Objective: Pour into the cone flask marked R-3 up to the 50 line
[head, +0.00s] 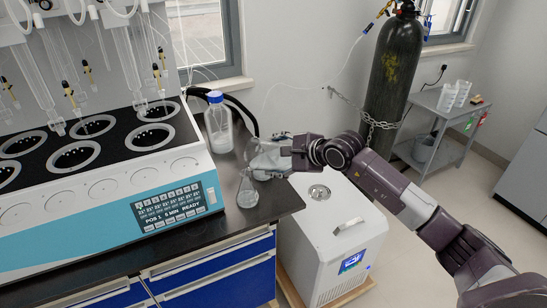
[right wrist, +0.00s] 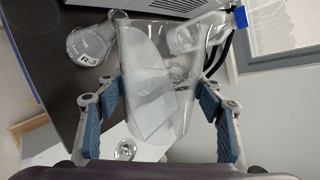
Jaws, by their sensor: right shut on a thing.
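The cone flask marked R-3 (head: 247,189) stands upright on the dark bench near its right front corner. It also shows in the right wrist view (right wrist: 90,45) with its R-3 label. My right gripper (head: 284,158) is shut on a clear glass vessel (head: 262,155), which shows between the blue finger pads in the right wrist view (right wrist: 155,85). The vessel is held above and close behind the flask's mouth. Its exact tilt and liquid level are hard to tell. I cannot make out the flask's lines or any liquid in it. My left gripper is out of view.
A clear bottle with a blue cap (head: 217,125) stands on the bench behind the flask. The multi distiller (head: 110,170) fills the left of the bench. A white chiller box (head: 335,240) stands on the floor below my right arm. A chained gas cylinder (head: 395,75) stands behind.

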